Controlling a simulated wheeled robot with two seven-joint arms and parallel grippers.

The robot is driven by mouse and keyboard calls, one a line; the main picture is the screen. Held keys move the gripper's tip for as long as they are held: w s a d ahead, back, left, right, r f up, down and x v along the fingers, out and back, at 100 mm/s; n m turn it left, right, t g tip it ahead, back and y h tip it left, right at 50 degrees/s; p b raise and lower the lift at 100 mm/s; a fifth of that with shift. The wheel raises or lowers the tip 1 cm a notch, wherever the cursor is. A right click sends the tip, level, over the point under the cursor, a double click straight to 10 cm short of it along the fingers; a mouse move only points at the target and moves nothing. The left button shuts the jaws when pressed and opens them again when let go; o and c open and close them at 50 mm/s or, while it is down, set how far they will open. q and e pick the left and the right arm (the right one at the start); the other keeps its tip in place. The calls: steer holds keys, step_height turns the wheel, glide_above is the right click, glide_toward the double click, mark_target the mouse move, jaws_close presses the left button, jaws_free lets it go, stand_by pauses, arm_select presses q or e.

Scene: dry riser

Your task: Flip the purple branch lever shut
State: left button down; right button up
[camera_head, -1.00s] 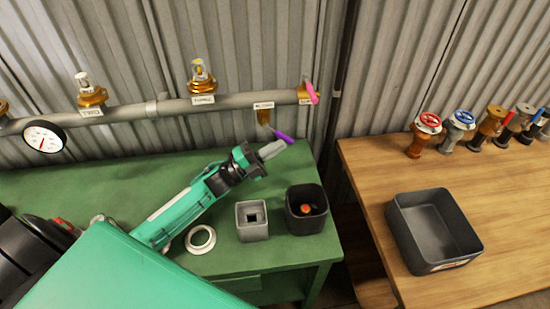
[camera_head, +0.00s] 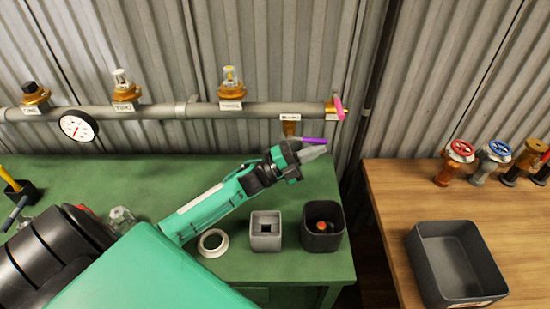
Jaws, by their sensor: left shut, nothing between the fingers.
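The purple branch lever (camera_head: 314,141) sits on the small brass branch valve (camera_head: 291,128) hanging under the right end of the grey pipe. It points right, nearly level, roughly along the pipe. My left gripper (camera_head: 316,152) is shut and empty, its grey fingers just below and in front of the lever. They overlap the lever in the view; I cannot tell whether they touch it. The wrist hides part of the space under the valve. My right gripper is not in view.
A pink lever (camera_head: 339,107) is on the pipe's end, just above. A pressure gauge (camera_head: 78,126) and several brass outlets line the pipe (camera_head: 205,110). A black tray (camera_head: 456,262) is on the wooden table.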

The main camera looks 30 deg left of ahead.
arm_select(q)
steer(key=shift+d+r, duration=0.1)
steer(key=shift+r, duration=0.1)
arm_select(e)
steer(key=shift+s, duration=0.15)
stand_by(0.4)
